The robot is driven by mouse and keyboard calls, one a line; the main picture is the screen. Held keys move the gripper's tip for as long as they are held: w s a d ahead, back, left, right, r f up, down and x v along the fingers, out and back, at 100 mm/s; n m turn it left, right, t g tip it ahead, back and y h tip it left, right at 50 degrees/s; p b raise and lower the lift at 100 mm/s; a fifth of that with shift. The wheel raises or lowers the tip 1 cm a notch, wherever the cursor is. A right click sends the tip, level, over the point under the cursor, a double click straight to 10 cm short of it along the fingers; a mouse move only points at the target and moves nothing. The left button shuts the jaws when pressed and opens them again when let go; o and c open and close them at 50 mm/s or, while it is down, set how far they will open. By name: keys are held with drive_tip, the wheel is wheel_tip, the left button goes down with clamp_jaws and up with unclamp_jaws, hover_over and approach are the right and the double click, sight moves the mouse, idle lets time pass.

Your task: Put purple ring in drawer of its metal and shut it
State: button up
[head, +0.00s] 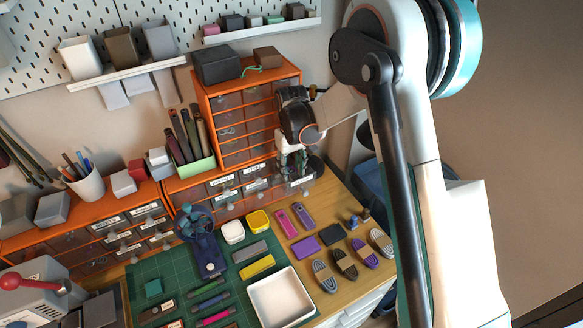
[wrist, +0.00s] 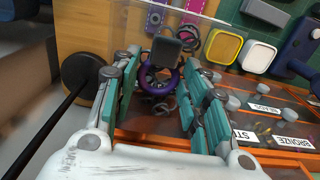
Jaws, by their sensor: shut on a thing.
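In the wrist view a purple ring (wrist: 160,94), with a dark grey block on its far side, is between the teal-padded fingers of my gripper (wrist: 167,72). My gripper is shut on it. Beneath it is what looks like a pulled-out clear drawer (wrist: 200,18), with several dark rings (wrist: 187,42) inside. In the head view my gripper (head: 293,160) points down over the right end of the lower drawer row, where a labelled drawer (head: 300,184) shows. The ring cannot be made out there. My fingers hide part of the drawer, and I cannot read its label.
Neighbouring drawers with grey knobs carry labels, including BRONZE (wrist: 295,141). The orange cabinet (head: 197,95) rises behind my gripper.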

drive_tip(key=o, duration=1)
drive_tip(key=shift+c, duration=0.2)
drive_tip(key=shift+r, duration=0.1)
